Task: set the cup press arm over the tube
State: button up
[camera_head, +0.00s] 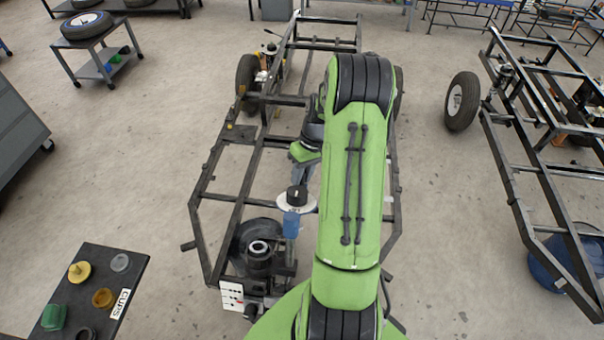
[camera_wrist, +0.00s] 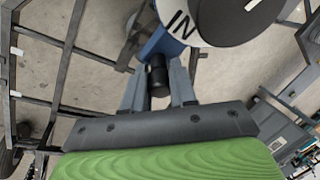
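The cup press arm shows in the head view as a blue piece (camera_head: 291,223) under a white disc (camera_head: 297,204) with a black knob. In the wrist view the blue arm (camera_wrist: 160,42) has a black handle (camera_wrist: 158,76). The white disc (camera_wrist: 200,28) there carries the letters "IN". My gripper (camera_wrist: 159,80) has one finger on each side of the handle, with little or no visible gap. I cannot tell whether it grips. A black upright cylinder (camera_head: 258,252), seemingly the tube, stands below and left of the disc. The disc is not over it.
A black vehicle frame (camera_head: 222,160) surrounds the work spot. A dark cart marked "CUPS" (camera_head: 88,268) stands at the lower left with several cups. My green arm hides the frame's middle and right. A second frame (camera_head: 520,170) is on the right. The floor between cart and frame is clear.

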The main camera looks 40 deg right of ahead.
grip_shut()
